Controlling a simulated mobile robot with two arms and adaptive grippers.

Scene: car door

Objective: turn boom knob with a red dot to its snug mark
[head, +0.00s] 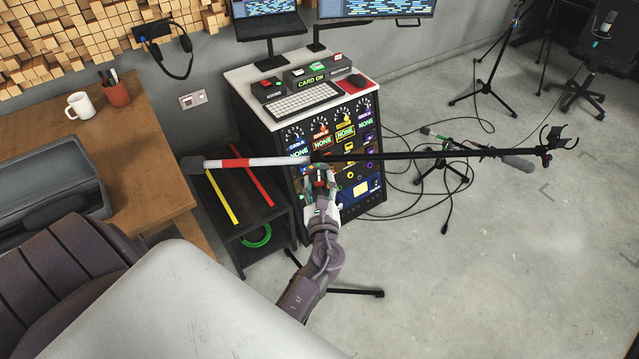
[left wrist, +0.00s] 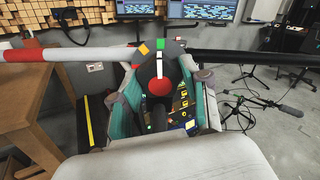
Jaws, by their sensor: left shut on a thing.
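The boom knob (left wrist: 172,62) is dark and round with a red dot (left wrist: 159,87). A white line runs upward from the dot toward a green mark at the top, with an orange mark to its left. My left gripper (left wrist: 160,100) is shut on the knob, its teal fingers on either side. In the head view my left gripper (head: 321,182) is just below the boom's middle, where the knob is mostly hidden. The boom (head: 430,154) lies nearly level, its left part white with a red band. My right gripper is not in view.
Behind the boom stands a control cabinet (head: 296,120) with a keyboard and dials. A dark low shelf (head: 262,205) is beside it, and a wooden desk (head: 150,140) is at the left. Cables (head: 405,205) and stands are on the floor; the floor at right is mostly clear.

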